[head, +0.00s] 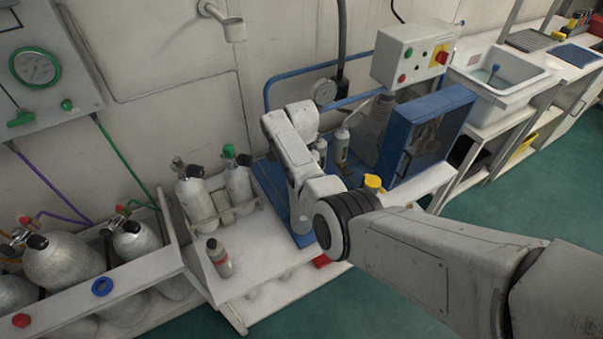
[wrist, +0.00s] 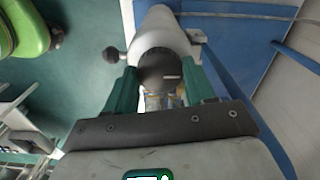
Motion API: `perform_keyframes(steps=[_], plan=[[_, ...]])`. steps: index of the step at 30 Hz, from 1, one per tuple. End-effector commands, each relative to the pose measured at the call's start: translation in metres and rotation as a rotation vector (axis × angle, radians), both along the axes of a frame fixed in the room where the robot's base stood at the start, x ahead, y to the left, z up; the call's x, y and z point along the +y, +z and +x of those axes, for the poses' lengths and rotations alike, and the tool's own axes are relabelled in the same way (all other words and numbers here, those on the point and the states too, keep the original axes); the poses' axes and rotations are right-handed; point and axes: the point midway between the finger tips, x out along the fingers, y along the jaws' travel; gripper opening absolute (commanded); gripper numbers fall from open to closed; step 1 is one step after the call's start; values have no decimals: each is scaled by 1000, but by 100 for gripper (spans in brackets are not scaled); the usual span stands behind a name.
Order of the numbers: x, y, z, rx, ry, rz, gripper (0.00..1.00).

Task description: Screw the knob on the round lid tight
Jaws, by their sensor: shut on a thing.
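In the wrist view my gripper (wrist: 162,88) has its two green fingers on either side of a dark round knob (wrist: 156,74) with a short pale mark on its face. The fingers are shut on this knob. Behind it is a pale grey rounded body (wrist: 165,28), which looks like the round lid or its housing; I cannot tell its full outline. A small black ball on a short stem (wrist: 112,55) sticks out to its left. In the head view my own arm hides the gripper, and I cannot make out the knob or lid there.
In the wrist view a blue surface (wrist: 235,45) lies to the right. In the head view a blue cabinet (head: 415,130), a control box (head: 412,60) and a yellow-topped part (head: 373,182) are close to my arm. Gas cylinders (head: 195,198) stand to the left.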

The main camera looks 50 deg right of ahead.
Motion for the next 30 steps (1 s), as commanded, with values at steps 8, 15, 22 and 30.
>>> perform_keyframes(steps=[8, 15, 22, 30], plan=[[0, 1, 1, -3, -1, -1, 58], [0, 0, 0, -1, 0, 0, 80], [0, 1, 0, -1, 0, 0, 80], [0, 32, 1, -6, 1, -3, 80]])
